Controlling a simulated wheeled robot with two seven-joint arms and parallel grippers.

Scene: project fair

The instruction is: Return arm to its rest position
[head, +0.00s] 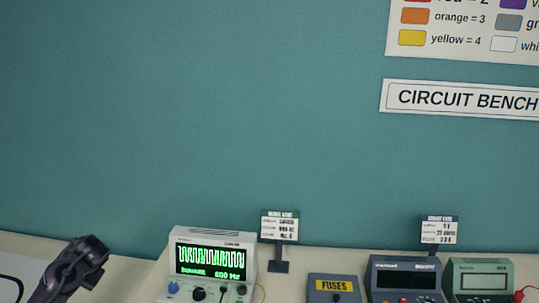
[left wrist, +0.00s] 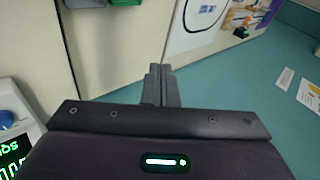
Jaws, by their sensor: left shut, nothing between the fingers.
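My left gripper (left wrist: 160,72) shows in the left wrist view with its two dark fingers together and nothing between them. The fingers point toward a pale surface and a white panel (left wrist: 190,32) with a black rounded outline. In the head view a dark part of my left arm stands at the lower left, left of the oscilloscope (head: 213,262), with a gap between them. The oscilloscope's green screen also shows at the lower left of the left wrist view (left wrist: 13,152). My right gripper is in neither view.
A fuses box (head: 334,287), a dark meter (head: 404,279) and a grey-green meter (head: 480,280) stand right of the oscilloscope. Two small sign stands (head: 279,228) (head: 440,230) rise behind them. The teal wall (head: 200,120) carries a "CIRCUIT BENCH" sign (head: 460,99) and a colour chart.

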